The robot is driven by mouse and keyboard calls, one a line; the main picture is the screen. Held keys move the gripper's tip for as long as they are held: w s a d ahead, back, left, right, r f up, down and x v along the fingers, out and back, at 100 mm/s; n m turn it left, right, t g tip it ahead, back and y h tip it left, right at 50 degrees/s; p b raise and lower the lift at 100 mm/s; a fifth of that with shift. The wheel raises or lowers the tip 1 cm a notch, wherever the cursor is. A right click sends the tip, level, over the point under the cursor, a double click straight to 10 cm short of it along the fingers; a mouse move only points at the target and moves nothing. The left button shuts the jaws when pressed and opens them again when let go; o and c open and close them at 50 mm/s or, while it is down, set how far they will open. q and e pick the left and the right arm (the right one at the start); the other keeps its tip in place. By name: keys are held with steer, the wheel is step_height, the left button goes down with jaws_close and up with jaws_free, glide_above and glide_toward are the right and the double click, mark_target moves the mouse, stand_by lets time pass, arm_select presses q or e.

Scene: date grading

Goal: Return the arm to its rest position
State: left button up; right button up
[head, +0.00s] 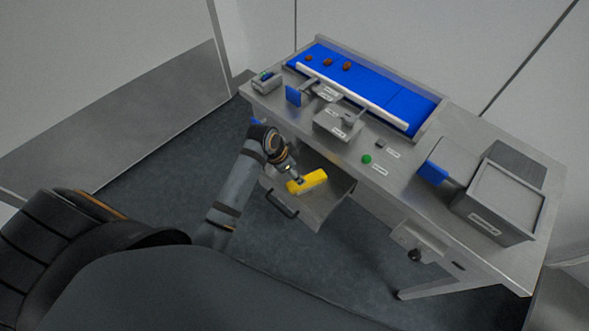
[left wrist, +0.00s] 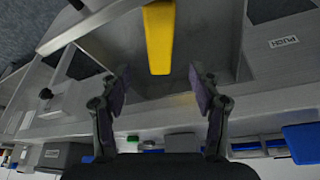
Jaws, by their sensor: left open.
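My left gripper (head: 291,177) is at the open drawer under the worktable, in the head view. In the left wrist view its two fingers (left wrist: 158,77) stand wide apart with nothing between the tips. A yellow block-shaped item (head: 308,183) is in the drawer (head: 330,205), just beside the gripper in the head view. In the left wrist view the yellow item (left wrist: 158,38) lies beyond the fingertips, and a gap shows between them. My left arm reaches in from the lower left. My right gripper is in neither view.
The drawer's dark handle (head: 282,204) sticks out in front. On the worktable (head: 400,200) are a blue conveyor belt (head: 390,92) with several brown dates, a green button (head: 366,159), small labelled holders and a grey bin (head: 497,211) at the right. Open floor (head: 345,262) lies before the table.

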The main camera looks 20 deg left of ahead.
arm_select(q)
steer(key=shift+r, duration=0.25)
steer(key=shift+s, duration=0.1)
